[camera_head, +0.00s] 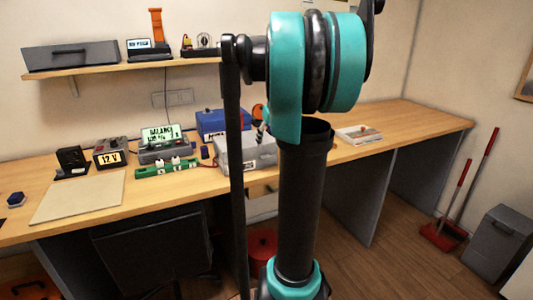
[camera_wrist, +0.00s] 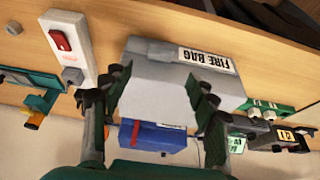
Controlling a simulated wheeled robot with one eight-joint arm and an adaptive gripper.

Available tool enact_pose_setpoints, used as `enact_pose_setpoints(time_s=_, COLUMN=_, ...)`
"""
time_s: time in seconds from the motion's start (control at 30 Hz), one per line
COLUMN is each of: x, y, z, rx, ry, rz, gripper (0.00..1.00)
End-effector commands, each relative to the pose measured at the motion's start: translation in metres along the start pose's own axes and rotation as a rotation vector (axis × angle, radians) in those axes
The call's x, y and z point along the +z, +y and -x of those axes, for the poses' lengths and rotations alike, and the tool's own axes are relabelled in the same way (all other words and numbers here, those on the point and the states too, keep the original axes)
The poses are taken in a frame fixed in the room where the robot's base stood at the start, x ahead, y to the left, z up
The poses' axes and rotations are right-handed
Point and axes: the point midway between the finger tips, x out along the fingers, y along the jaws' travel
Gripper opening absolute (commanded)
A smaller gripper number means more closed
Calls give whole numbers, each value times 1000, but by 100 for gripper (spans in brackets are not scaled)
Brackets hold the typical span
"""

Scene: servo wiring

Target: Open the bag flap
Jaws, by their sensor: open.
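The fire bag (camera_wrist: 165,78) is a grey, box-shaped bag with a white "FIRE BAG" label on its front edge, in the middle of the wrist view. It also shows in the head view (camera_head: 234,152) on the bench, partly behind my arm. Its upper face looks flat and covered; I cannot make out the flap's edge clearly. My gripper (camera_wrist: 160,92) is open, with its two dark fingers spread on either side over the bag and nothing between them. I cannot tell whether a fingertip touches the bag. In the head view the gripper is mostly hidden behind my arm.
A blue box (camera_head: 212,120) stands behind the bag. A white switch box (camera_wrist: 68,45) is close beside the bag in the wrist view. The bench's right end is mostly clear past a booklet (camera_head: 359,134).

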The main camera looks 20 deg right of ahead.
Motion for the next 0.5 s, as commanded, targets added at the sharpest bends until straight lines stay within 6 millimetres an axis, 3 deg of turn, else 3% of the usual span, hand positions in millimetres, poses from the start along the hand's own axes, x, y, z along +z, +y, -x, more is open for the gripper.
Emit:
enact_pose_setpoints(time_s=0.2, x=0, y=0, z=-42, rx=1, ry=0, rz=1, gripper=59)
enact_pose_setpoints(time_s=0.5, x=0, y=0, z=-72, rx=1, ry=0, rz=0, gripper=59)
